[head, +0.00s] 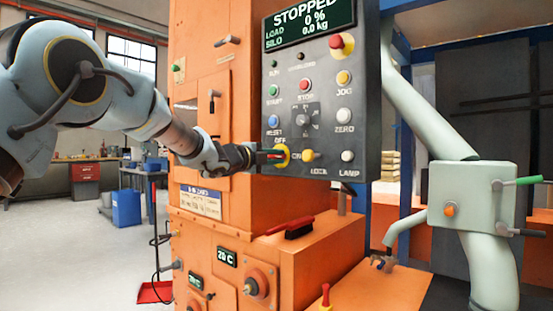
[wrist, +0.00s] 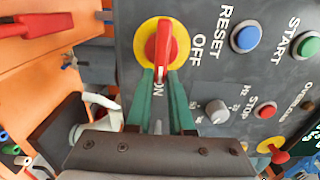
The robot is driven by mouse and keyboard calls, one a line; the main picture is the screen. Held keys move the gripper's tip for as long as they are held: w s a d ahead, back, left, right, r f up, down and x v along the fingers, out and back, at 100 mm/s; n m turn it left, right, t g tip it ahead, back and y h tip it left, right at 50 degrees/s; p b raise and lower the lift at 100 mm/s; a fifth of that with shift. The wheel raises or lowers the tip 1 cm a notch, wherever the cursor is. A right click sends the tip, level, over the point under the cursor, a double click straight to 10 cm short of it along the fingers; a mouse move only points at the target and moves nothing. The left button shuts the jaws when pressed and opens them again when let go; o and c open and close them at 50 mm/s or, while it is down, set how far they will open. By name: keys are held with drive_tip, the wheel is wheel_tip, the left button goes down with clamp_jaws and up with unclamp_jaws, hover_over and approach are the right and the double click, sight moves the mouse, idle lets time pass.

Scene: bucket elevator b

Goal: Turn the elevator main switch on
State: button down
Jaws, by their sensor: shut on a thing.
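The main switch (wrist: 181,36) is a red handle on a round yellow plate on the grey control panel (head: 332,168). In the head view the switch (head: 284,152) sits at the panel's lower left, under the OFF label. In the wrist view the red handle stands upright in the picture, its lower end towards the ON label, and OFF is to its right. My gripper (wrist: 162,72) has its two green fingers close on either side of the handle's lower end. In the head view my gripper (head: 272,156) reaches the switch from the left and partly hides it.
The panel's display (head: 310,24) reads STOPPED, 0 %. A selector knob (head: 308,156) and several buttons sit close by. Below are an orange housing ledge with a red-handled brush (head: 290,228) and a red-topped lever (head: 325,292). Grey pipes (head: 430,115) stand to the right.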

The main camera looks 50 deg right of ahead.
drive_tip(key=c, duration=0.8)
unclamp_jaws()
drive_tip(key=a+b, duration=0.1)
drive_tip(key=a, duration=0.9)
drive_tip(key=shift+w+a, duration=0.3)
drive_tip(key=shift+a, duration=0.1)
